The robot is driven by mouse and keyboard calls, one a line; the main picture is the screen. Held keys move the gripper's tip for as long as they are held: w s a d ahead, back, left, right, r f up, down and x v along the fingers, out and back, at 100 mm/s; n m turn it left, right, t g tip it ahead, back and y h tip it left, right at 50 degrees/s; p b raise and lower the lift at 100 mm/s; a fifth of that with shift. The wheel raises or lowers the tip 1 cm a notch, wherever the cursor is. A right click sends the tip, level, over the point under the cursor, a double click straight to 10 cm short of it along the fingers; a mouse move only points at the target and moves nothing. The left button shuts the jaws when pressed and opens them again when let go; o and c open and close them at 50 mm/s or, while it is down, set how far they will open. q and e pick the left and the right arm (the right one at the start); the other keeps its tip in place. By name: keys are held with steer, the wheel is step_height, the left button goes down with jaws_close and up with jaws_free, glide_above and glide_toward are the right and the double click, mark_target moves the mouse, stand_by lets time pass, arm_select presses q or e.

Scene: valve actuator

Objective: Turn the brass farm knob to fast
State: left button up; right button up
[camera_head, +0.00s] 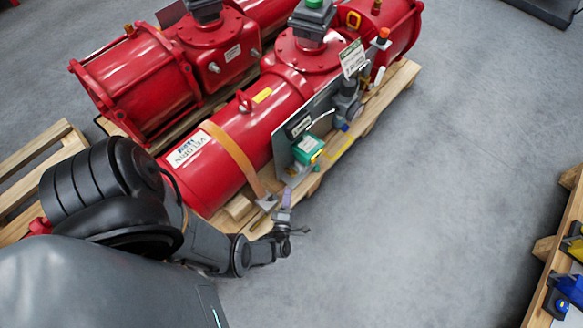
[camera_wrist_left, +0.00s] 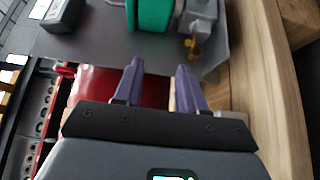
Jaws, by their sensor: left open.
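A small brass-coloured knob (camera_wrist_left: 191,45) shows in the left wrist view, below a grey metal fitting and beside a green block (camera_wrist_left: 148,14). I take it for the brass knob; no fast marking is legible. My left gripper (camera_wrist_left: 159,67) is open with its two purple fingers apart and nothing between them. The knob is just beyond the right fingertip, apart from it as far as I can tell. In the head view my left gripper (camera_head: 286,197) is just below the grey panel (camera_head: 284,155) that carries the green block. The knob is too small to make out there. My right gripper is not in view.
A large red actuator (camera_head: 222,138) lies on a wooden pallet (camera_head: 393,90) with an orange strap (camera_head: 235,158) around it. A second red actuator (camera_head: 140,84) lies behind it. Grey floor to the right is clear up to a wooden pallet (camera_head: 546,250) at the right edge.

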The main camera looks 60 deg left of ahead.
arm_select(q)
steer(key=b, duration=0.2)
glide_toward(293, 172)
steer(key=v, duration=0.3)
steer(key=shift+w+a+f+b, duration=0.15)
steer(key=shift+f+b, duration=0.15)
steer(key=shift+b, duration=0.35)
steer(key=b+x, duration=0.1)
steer(key=x, duration=0.8)
steer(key=shift+b+x, duration=0.4)
steer(key=shift+x, duration=0.35)
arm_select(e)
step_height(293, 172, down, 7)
arm_select(q)
steer(key=shift+c, duration=0.3)
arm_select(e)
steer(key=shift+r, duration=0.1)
arm_select(q)
steer(key=c, duration=0.5)
steer(key=shift+a+r, duration=0.1)
jaws_close()
